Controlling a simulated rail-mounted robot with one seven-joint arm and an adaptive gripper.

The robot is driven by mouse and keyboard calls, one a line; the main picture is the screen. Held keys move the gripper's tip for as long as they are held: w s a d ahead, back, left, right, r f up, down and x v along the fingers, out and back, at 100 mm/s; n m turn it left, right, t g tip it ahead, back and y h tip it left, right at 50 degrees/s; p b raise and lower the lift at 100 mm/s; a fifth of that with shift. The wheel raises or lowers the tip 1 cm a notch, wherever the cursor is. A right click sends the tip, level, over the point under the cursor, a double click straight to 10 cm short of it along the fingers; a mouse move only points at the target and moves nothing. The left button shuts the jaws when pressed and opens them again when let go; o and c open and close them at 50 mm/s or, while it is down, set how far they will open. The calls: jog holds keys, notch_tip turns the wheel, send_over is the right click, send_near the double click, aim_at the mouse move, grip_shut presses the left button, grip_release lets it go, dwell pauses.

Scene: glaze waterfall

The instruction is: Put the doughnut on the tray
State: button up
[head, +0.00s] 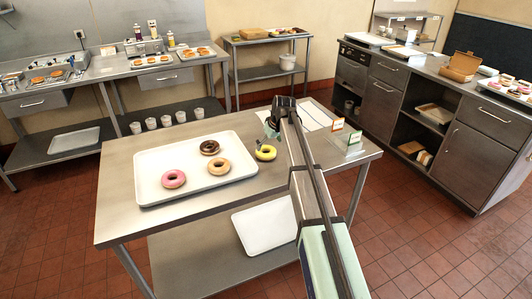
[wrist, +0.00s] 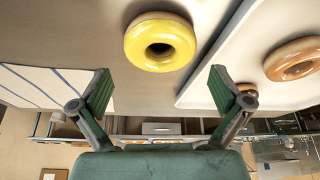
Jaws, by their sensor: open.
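A yellow-glazed ring doughnut (head: 266,153) lies flat on the steel table, just right of the white tray (head: 148,186) and apart from it. In the wrist view the yellow doughnut (wrist: 160,42) lies ahead of the fingertips, centred between them. My gripper (head: 271,129) is over the table behind the yellow doughnut in the head view, partly hidden by my arm. In the wrist view my gripper (wrist: 160,80) is open, its two green-padded fingers wide apart with nothing between them. The tray holds a pink (head: 174,179), a chocolate (head: 210,147) and a tan doughnut (head: 219,167).
A striped white sheet (head: 314,116) and small sign cards (head: 354,139) lie to the right on the table. Another tray (head: 265,228) rests on the lower shelf. Counters stand behind and at right.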

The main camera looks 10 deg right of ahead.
aim_at(266, 149)
jog(key=shift+p+x, duration=1)
jog(key=shift+x, duration=1.4)
jog(key=c, duration=0.9)
jog(key=shift+r, duration=0.1)
